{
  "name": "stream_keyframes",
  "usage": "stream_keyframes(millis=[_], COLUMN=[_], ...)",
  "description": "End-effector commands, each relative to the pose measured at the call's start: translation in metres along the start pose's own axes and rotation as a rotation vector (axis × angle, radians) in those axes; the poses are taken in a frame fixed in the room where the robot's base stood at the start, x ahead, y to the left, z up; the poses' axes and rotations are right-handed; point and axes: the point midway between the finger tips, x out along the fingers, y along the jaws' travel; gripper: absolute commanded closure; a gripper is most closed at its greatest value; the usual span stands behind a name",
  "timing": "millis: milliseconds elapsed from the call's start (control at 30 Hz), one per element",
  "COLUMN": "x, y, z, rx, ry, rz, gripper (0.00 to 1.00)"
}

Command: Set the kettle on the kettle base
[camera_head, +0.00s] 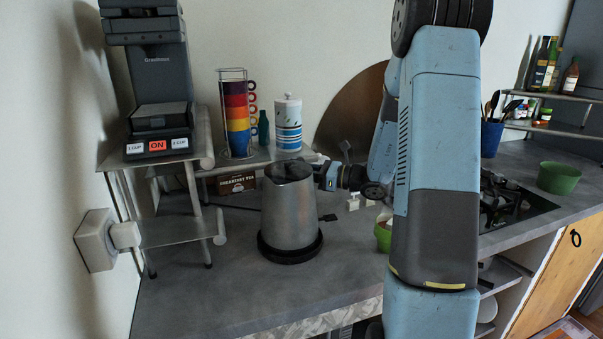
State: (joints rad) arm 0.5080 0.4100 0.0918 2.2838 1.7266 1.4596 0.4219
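The kettle (288,210) is a brushed metal, tapered vessel with a dark top. It looks upright in the middle of the counter. The round black kettle base (290,256) shows as a dark ring around the kettle's lower edge. The kettle looks lined up over the base, but I cannot tell whether it rests fully on it. My gripper (327,177) is at the upper right side of the kettle, close to or touching it. The kettle's handle is not clearly visible there. The fingers are too small and hidden to show whether they are shut.
A coffee machine (160,85) stands on a metal rack at left. Stacked coloured mugs (237,122) and a striped canister (288,125) stand behind the kettle. A green bowl (558,178) sits at far right. The counter (220,285) in front is clear.

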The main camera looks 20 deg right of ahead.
Motion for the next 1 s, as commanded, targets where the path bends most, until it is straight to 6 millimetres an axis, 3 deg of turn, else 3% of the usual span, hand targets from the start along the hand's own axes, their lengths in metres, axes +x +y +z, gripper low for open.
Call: stream_keyframes(millis=[733,767,833,1000], x=[0.0007,0.0007,0.0007,0.0006], y=[0.0003,0.0003,0.0003,0.0004], z=[-0.0092,-0.009,-0.009,-0.0093], rx=[0.0,0.0,0.0,0.0], ry=[-0.002,-0.002,-0.002,-0.001], rz=[0.001,0.001,0.001,0.001], gripper=[1.0,0.69,0.63,0.62])
